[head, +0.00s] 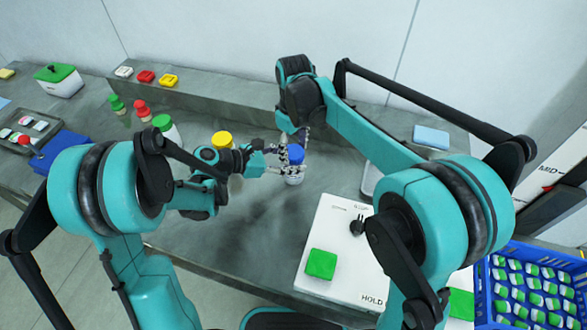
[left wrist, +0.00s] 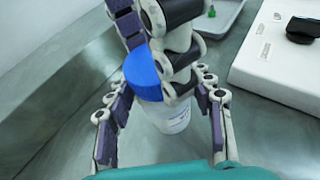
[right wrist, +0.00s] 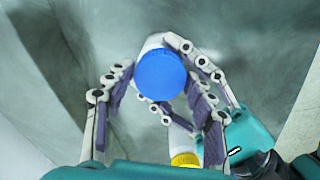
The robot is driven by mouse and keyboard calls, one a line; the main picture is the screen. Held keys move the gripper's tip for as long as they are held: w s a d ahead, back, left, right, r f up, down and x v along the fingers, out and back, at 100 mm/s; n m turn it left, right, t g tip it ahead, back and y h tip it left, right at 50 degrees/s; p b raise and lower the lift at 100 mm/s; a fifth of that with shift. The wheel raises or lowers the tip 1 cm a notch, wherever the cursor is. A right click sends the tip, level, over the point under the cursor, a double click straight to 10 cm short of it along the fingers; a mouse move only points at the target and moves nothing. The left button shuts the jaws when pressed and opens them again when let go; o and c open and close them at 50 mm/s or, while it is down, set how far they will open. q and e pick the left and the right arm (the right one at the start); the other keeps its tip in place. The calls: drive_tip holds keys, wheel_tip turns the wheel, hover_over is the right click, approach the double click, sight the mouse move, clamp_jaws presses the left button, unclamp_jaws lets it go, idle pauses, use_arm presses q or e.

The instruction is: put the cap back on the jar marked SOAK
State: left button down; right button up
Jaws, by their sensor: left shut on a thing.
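A white jar (head: 294,179) stands near the middle of the bench with a blue cap (head: 297,154) at its top. No readable SOAK mark shows. My left gripper (head: 280,164) is shut on the jar (left wrist: 170,118) from the side, low on its body. My right gripper (head: 292,138) comes from above, its fingers on either side of the blue cap (right wrist: 160,75); they look open, with small gaps beside the cap. In the left wrist view a right finger hides part of the cap, so I cannot tell whether it is seated.
A yellow-capped jar (head: 222,140) stands close behind my left gripper, and a green-capped jar (head: 163,124) farther left. A white panel (head: 335,225) with a green button and black knob lies at right front. A blue crate (head: 484,295) is at far right.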

drive_tip(key=c, duration=0.7)
drive_tip(key=m, duration=0.4)
drive_tip(key=shift+m, duration=0.4)
drive_tip(key=o, duration=1.3)
drive_tip(key=shift+r, duration=0.15)
drive_tip(key=shift+r, duration=2.25)
drive_tip(key=shift+c, duration=1.4)
wheel_tip(320, 180, up, 3)
drive_tip(key=n, duration=0.4)
drive_tip(key=shift+r+n, duration=0.15)
drive_tip(key=shift+n, duration=0.25)
